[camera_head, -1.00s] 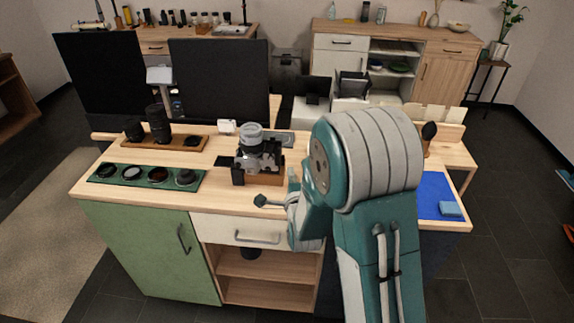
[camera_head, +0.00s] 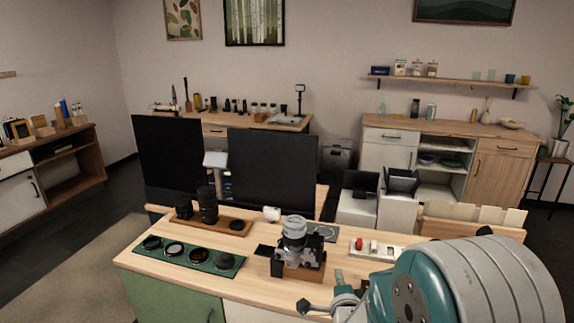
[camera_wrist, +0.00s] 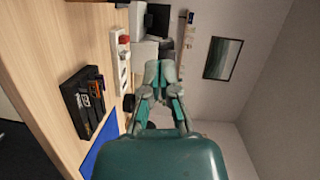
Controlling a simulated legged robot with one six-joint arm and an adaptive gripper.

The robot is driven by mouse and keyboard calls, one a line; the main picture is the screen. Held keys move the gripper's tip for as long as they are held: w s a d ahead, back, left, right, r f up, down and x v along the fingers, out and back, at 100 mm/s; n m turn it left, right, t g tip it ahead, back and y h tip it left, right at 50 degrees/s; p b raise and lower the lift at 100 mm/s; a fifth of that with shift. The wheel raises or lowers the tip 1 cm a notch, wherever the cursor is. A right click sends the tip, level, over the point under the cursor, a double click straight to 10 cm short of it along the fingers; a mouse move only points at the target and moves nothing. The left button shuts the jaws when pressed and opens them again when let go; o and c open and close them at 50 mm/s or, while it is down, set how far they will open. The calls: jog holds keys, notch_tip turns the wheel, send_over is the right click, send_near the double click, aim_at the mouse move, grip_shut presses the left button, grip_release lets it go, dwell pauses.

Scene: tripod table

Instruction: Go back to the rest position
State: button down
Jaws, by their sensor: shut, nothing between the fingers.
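My gripper (camera_wrist: 159,70) is shut and empty in the wrist view. Its two teal fingers meet in the air, with the white wall and shelving behind them. In the head view my teal and grey arm fills the lower right corner and hides the right end of the wooden table (camera_head: 165,258). A camera (camera_head: 297,235) sits upright on a small wooden stand on this table, to the left of my arm.
A green tray (camera_head: 218,270) with several round filters and a wooden board (camera_head: 235,232) with lenses lie left of the camera. A white tray (camera_head: 358,252) holds a red item. The wrist view shows a black organizer (camera_wrist: 72,98) and a blue mat (camera_wrist: 100,158).

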jog(key=s+r+n+g, duration=0.3)
jog(key=s+n, duration=0.2)
jog(key=s, duration=0.4)
jog(key=s+r+n+g, duration=0.3)
jog(key=s+n, duration=0.3)
jog(key=s, duration=0.4)
jog(key=s+r+n+g, duration=0.4)
jog(key=s+n+g, duration=0.1)
jog(key=s, duration=0.4)
jog(key=shift+s+d+n+y, duration=0.15)
jog(key=shift+d+n+y, duration=0.2)
jog(key=shift+n, duration=0.35)
jog(key=shift+r, duration=0.1)
